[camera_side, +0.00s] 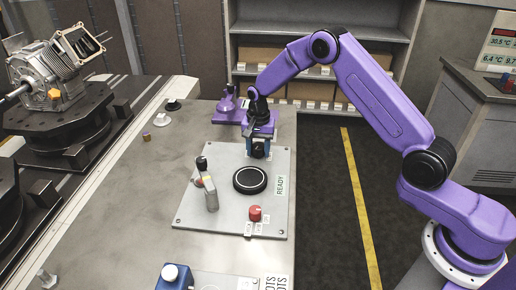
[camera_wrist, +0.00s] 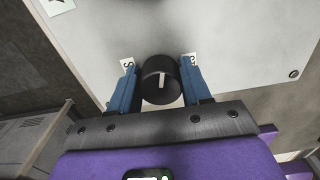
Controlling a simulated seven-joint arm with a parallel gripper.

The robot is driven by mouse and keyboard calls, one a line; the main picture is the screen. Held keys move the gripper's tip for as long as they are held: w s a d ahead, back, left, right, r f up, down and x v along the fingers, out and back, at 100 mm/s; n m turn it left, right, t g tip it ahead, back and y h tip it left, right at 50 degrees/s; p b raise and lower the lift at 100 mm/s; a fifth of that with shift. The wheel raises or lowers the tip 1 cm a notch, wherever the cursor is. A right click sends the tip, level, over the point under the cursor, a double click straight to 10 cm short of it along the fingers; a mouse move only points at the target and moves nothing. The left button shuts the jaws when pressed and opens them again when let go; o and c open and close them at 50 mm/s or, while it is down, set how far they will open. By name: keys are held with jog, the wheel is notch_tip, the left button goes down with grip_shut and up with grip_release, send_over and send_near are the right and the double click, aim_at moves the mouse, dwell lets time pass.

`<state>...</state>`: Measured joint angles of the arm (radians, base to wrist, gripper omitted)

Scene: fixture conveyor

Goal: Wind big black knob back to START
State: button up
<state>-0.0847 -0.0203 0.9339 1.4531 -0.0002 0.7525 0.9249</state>
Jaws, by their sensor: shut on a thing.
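The big black knob (camera_wrist: 158,90) is between the two blue fingers of my gripper (camera_wrist: 160,65) in the wrist view, and the fingers are shut on its sides. A white pointer line on its top runs nearly straight up and down in that view. In the side view my gripper (camera_side: 259,150) reaches down to the back of the grey panel (camera_side: 227,215), around the knob (camera_side: 259,151).
A lever (camera_side: 210,190) and a red knob (camera_side: 255,213) stand nearby. A purple fixture (camera_side: 229,108) is behind. The table left of the panel is mostly clear.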

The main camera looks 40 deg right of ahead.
jog(key=n, duration=0.5)
jog(key=shift+s+a+n, duration=0.1)
jog(key=shift+a+n, duration=0.05)
jog(key=shift+n, duration=0.25)
jog(key=n, duration=1)
jog(key=shift+d+n, duration=0.25)
jog(key=shift+n, duration=0.15)
jog(key=n, duration=0.4)
jog(key=shift+d+n, duration=0.15)
jog(key=shift+n, duration=0.15)
jog(key=shift+d, duration=0.1)
jog(key=o, duration=1)
jog(key=shift+r, duration=0.1)
